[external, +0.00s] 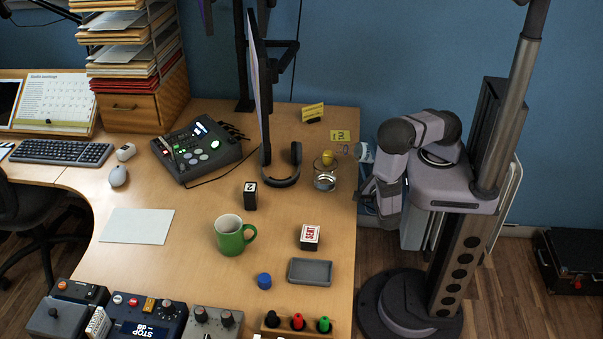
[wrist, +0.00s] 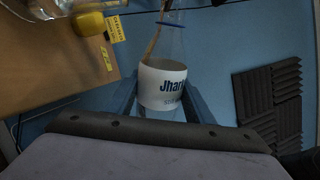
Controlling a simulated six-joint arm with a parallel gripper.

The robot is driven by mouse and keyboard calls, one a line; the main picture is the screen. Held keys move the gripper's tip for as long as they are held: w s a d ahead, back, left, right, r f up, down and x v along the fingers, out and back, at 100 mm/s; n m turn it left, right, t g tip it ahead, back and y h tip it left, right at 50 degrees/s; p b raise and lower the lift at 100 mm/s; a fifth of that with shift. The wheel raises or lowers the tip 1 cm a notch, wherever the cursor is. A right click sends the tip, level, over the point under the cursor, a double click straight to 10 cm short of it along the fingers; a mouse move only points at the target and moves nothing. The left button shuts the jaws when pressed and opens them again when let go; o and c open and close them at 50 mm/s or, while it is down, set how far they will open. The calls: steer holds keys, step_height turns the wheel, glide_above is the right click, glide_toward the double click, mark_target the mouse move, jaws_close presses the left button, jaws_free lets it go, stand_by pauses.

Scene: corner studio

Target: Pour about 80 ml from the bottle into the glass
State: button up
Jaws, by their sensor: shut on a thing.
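The bottle (wrist: 162,85) is clear, with a white label with dark lettering and a blue ring near its neck. My gripper (external: 371,181) is shut around it at the label, one finger on each side in the wrist view. In the external view the bottle (external: 364,153) is off the table's right edge, partly hidden by my arm, its neck seeming to lean left toward the table. The glass (external: 325,181) stands near that edge, left of my gripper. A clear piece of glassware (wrist: 35,12) shows cut off in the wrist view. Liquid levels are unclear.
A yellow object (external: 327,157) stands just behind the glass, near a yellow note (external: 340,135). Headphones (external: 291,163) and the monitor (external: 259,85) are to the left. A green mug (external: 230,235), a stamp block (external: 309,236) and a grey tray (external: 310,271) stand nearer the front.

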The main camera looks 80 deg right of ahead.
mark_target(358, 157)
steer(key=shift+f+m, duration=0.1)
steer(key=shift+m, duration=0.2)
steer(key=shift+w+a+f+m+g, duration=0.2)
steer(key=shift+w+m+g, duration=0.1)
steer(key=shift+m, duration=0.5)
steer(key=shift+w+a+r+m+g+p, duration=0.1)
steer(key=shift+w+r+m+g+p, duration=0.1)
steer(key=shift+r+m+p, duration=0.35)
steer(key=shift+w+a+r+m+g+p, duration=0.1)
steer(key=shift+w+r+m+g+p, duration=0.15)
steer(key=shift+m+p, duration=0.35)
steer(key=m, duration=0.2)
steer(key=w+m+g, duration=0.1)
steer(key=shift+a+f, duration=0.2)
steer(key=shift+f, duration=0.05)
steer(key=shift+w+a+r+m+p, duration=0.1)
steer(key=shift+w+r+m+p, duration=0.1)
steer(key=shift+m+p, duration=0.35)
steer(key=m, duration=0.1)
steer(key=m+g+y+p, duration=0.1)
steer(key=m, duration=0.1)
steer(key=shift+s+r, duration=0.1)
steer(key=shift+r, duration=0.15)
steer(key=m+p, duration=0.1)
steer(key=m, duration=0.1)
steer(key=shift+m+y, duration=0.3)
steer(key=shift+m, duration=0.1)
steer(key=shift+w+f+m, duration=0.15)
steer(key=shift+w+m, duration=0.1)
steer(key=shift+m, duration=0.65)
